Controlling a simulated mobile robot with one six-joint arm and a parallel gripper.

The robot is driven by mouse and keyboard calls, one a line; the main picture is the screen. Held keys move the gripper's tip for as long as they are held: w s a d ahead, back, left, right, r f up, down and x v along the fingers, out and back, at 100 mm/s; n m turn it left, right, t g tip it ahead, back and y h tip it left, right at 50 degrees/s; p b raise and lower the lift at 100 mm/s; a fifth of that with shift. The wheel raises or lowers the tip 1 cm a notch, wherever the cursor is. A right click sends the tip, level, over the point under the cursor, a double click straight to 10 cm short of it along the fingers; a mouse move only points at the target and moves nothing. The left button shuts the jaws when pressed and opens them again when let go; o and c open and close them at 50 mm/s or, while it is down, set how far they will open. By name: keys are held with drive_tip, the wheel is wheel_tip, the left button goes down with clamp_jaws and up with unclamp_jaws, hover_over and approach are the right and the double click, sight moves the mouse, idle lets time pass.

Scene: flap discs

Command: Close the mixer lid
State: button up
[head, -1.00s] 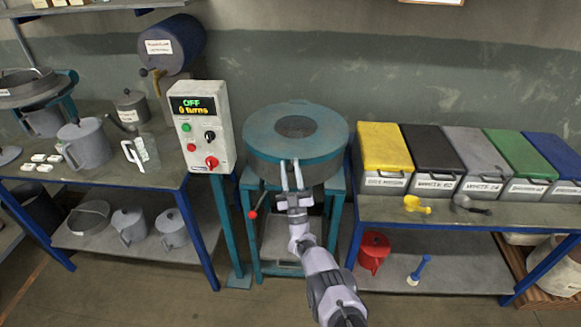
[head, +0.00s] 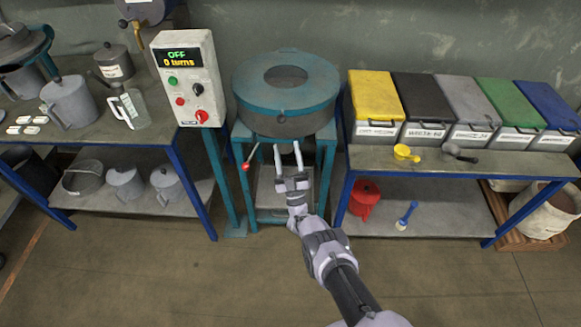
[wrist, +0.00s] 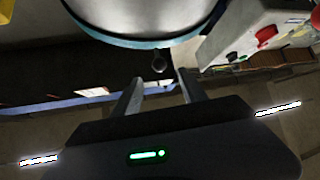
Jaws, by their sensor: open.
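The mixer (head: 285,122) is a round grey drum on a teal stand. Its teal lid (head: 262,99), a broad ring around a dark grey round middle, lies level on top of the drum. A small dark fitting shows at the front of the rim. My gripper (head: 287,145) is open and empty, in front of and below the drum's front edge in the head view. In the wrist view the drum (wrist: 140,12) with a teal rim fills the top, beyond the open fingers of my gripper (wrist: 160,77). Whether a finger touches the drum cannot be told.
A control box (head: 186,80) left of the mixer reads OFF and 0 turns. A red-knobbed lever (head: 247,165) sticks out at the stand's left. Lidded bins (head: 377,97) stand on the right bench; jugs (head: 70,103) stand on the left bench. The floor in front is open.

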drive_tip(key=b+v, duration=0.1)
drive_tip(key=v, duration=0.6)
drive_tip(key=shift+s+f, duration=0.15)
drive_tip(key=shift+f, duration=0.1)
